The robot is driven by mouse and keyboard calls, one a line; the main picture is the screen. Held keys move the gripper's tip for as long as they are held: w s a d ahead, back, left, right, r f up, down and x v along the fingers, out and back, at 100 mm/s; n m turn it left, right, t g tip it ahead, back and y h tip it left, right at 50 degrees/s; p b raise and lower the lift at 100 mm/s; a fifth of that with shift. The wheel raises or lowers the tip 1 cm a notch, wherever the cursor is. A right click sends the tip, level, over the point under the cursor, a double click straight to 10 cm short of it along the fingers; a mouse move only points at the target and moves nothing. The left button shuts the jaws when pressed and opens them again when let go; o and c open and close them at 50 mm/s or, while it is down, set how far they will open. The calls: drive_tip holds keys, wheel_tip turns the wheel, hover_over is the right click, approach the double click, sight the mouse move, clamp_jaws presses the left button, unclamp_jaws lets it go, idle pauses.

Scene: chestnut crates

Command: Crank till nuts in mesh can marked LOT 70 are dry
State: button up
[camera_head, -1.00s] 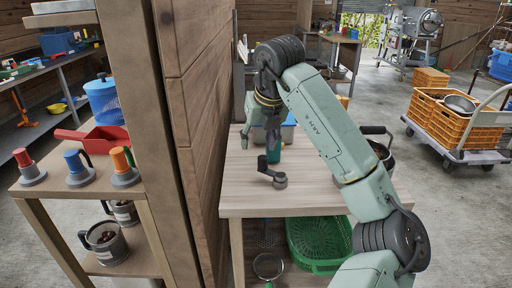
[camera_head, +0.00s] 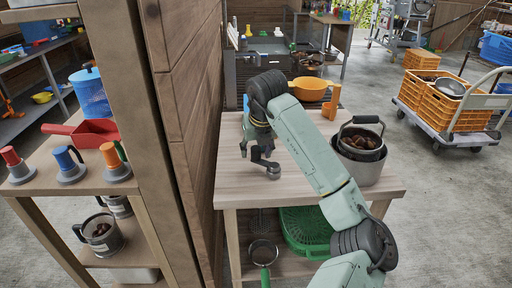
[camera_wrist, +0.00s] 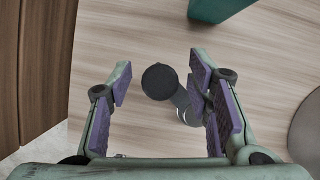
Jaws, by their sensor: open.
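A grey crank (camera_head: 271,171) with an upright dark knob stands on the wooden table (camera_head: 236,186). My gripper (camera_head: 261,142) is low over it. In the wrist view my gripper (camera_wrist: 166,92) is open, its purple-padded fingers on either side of the crank (camera_wrist: 160,82). The knob is between the fingers and the crank arm runs close to the right pad; I see no grip on it. A can of chestnuts (camera_head: 362,137) with a raised bail handle sits in a metal pot (camera_head: 368,172) at the table's right. No LOT 70 mark is readable.
A wooden partition (camera_head: 185,120) stands close left of the table. A teal object (camera_wrist: 215,8) shows at the wrist view's top edge. An orange bowl (camera_head: 309,88) and orange jug (camera_head: 331,101) are behind. A green basket (camera_head: 306,232) is below. A crate trolley (camera_head: 450,128) stands right.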

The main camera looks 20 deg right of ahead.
clamp_jaws()
idle(0.7)
